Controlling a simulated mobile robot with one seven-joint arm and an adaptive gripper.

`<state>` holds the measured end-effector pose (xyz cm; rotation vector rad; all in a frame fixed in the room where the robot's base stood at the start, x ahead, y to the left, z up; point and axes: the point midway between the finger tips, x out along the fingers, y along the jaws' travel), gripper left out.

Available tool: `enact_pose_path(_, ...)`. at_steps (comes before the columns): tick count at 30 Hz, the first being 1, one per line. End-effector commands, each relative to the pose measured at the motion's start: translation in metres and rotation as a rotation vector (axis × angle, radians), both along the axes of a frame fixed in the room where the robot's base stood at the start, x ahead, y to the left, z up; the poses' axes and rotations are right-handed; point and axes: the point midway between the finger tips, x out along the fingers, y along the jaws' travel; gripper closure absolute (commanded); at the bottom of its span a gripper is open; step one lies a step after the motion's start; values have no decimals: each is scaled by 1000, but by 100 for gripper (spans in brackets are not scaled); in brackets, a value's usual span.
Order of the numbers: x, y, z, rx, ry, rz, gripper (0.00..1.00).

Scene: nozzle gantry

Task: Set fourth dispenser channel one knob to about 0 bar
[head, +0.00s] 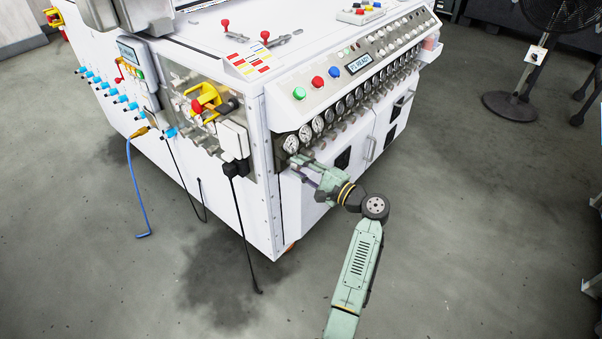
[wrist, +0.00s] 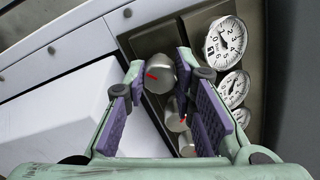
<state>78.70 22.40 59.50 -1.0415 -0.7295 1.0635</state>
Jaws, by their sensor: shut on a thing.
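My gripper (wrist: 160,76) is closed around a silver round knob (wrist: 158,82) with a red mark on its face, at the end of a row. One finger is on either side of it in the wrist view. The knob's gauge (wrist: 226,40) has a white dial beside it; its needle is too small to read surely. In the head view my gripper (head: 301,163) is at the near corner of the panel, just below the first gauge (head: 290,144), and hides the knob. No label shows which channel this knob belongs to.
More knobs (wrist: 174,114) and gauges (wrist: 235,88) continue the row close to my fingers. A white cabinet (head: 264,130) with a sharp near corner carries the panel. A black fan (head: 512,104) stands at the right. Open grey floor (head: 450,250) lies in front.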

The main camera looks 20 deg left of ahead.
Motion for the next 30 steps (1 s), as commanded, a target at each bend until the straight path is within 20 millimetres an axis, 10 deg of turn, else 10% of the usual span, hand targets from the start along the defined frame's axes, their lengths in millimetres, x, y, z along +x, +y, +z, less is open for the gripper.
enact_pose_path(24, -1, 1, 0, -42, -115, 4, 100)
enact_pose_path(25, -1, 1, 0, -42, -115, 4, 75)
enact_pose_path(30, -1, 1, 0, -42, -114, 3, 68)
